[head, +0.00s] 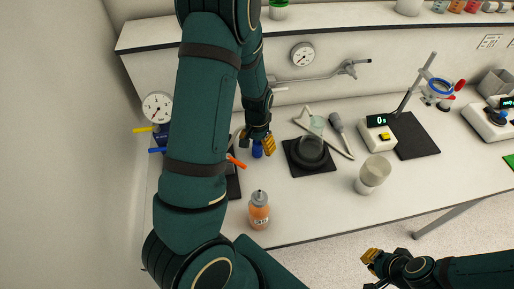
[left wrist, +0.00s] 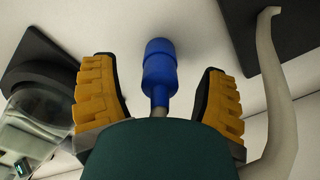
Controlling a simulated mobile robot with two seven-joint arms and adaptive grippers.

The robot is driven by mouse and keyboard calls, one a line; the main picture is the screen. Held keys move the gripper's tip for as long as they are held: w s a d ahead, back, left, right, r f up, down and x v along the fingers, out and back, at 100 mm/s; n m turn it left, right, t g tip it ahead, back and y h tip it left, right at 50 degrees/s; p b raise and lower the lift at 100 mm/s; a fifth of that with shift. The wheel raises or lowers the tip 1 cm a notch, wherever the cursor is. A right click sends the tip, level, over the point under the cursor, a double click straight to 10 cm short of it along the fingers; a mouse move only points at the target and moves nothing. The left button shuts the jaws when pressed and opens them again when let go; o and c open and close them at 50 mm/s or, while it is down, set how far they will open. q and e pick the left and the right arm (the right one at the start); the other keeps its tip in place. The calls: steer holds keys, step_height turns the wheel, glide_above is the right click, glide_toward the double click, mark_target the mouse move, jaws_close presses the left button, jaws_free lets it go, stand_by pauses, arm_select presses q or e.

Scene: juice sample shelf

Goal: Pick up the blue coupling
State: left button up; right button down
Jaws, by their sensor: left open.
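The blue coupling (left wrist: 158,70) stands out in the left wrist view, a blue stepped cylinder with a narrower stem. It lies between the two yellow fingers of my left gripper (left wrist: 159,90), with gaps on both sides. The fingers are open and do not touch it. In the head view the coupling (head: 257,149) is a small blue shape on the table, beside my left gripper (head: 264,143) and partly hidden. My right gripper (head: 371,261) is at the bottom of the head view, away from the table top; its finger opening is unclear.
A black pad (head: 309,170) with a dark round dish is right of my left gripper. An orange bottle (head: 259,211) stands near the front edge and a beaker (head: 372,175) further right. A pale curved piece (left wrist: 281,110) runs close to the right finger.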

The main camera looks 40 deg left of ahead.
mark_target(257, 150)
arm_select(q)
step_height(257, 150, down, 4)
steer(key=shift+r, duration=0.2)
jaws_close()
